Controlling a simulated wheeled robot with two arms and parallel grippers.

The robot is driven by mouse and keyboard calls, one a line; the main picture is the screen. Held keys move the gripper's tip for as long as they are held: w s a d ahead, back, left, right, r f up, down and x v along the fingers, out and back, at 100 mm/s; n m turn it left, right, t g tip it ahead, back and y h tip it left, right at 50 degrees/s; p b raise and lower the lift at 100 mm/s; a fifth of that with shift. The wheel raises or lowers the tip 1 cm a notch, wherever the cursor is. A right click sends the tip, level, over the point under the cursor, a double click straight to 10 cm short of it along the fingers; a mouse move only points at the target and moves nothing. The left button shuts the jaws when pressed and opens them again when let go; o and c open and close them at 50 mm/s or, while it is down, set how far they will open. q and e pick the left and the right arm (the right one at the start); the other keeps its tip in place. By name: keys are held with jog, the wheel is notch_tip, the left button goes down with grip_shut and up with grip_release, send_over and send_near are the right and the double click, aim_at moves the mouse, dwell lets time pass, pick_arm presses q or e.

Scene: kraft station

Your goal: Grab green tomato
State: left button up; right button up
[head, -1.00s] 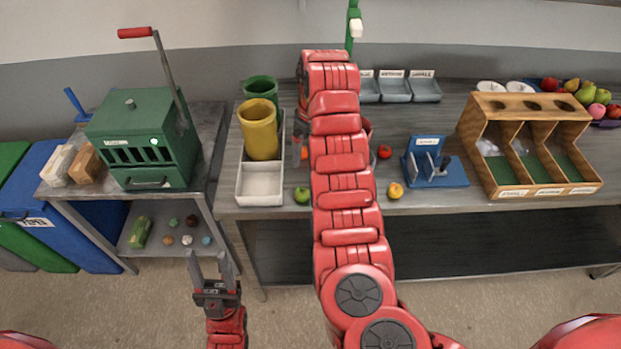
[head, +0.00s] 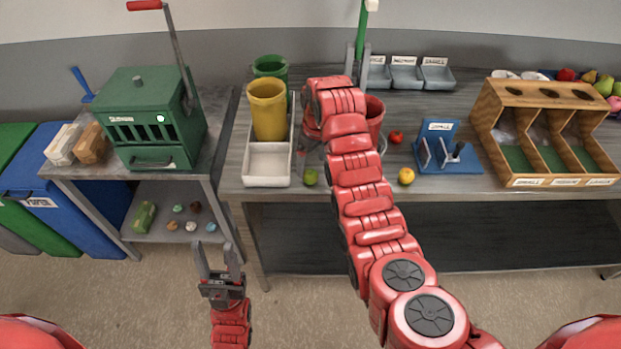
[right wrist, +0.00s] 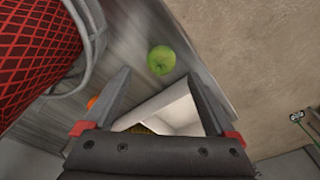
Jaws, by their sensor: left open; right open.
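The green tomato (head: 310,177), a small round green fruit, lies near the front edge of the right-hand table, just right of a white tray (head: 268,163). It also shows in the right wrist view (right wrist: 161,60), just beyond and between the fingertips of my right gripper (right wrist: 154,80). That gripper is open, and nothing is held between its fingers. In the head view my right arm mostly hides it. My left gripper (head: 219,255) is open and empty, low in front of the gap between the tables.
A red mesh basket (right wrist: 35,50) with a metal rim stands close beside my right gripper. A yellow fruit (head: 406,176), a red tomato (head: 396,137) and a blue holder (head: 448,158) are to the right.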

aim_at(311, 173)
notch_tip(311, 173, down, 4)
jog(key=p, duration=0.2)
jog(key=shift+a+p, duration=0.1)
jog(key=shift+p, duration=0.25)
jog(key=shift+f, duration=0.45)
grip_shut()
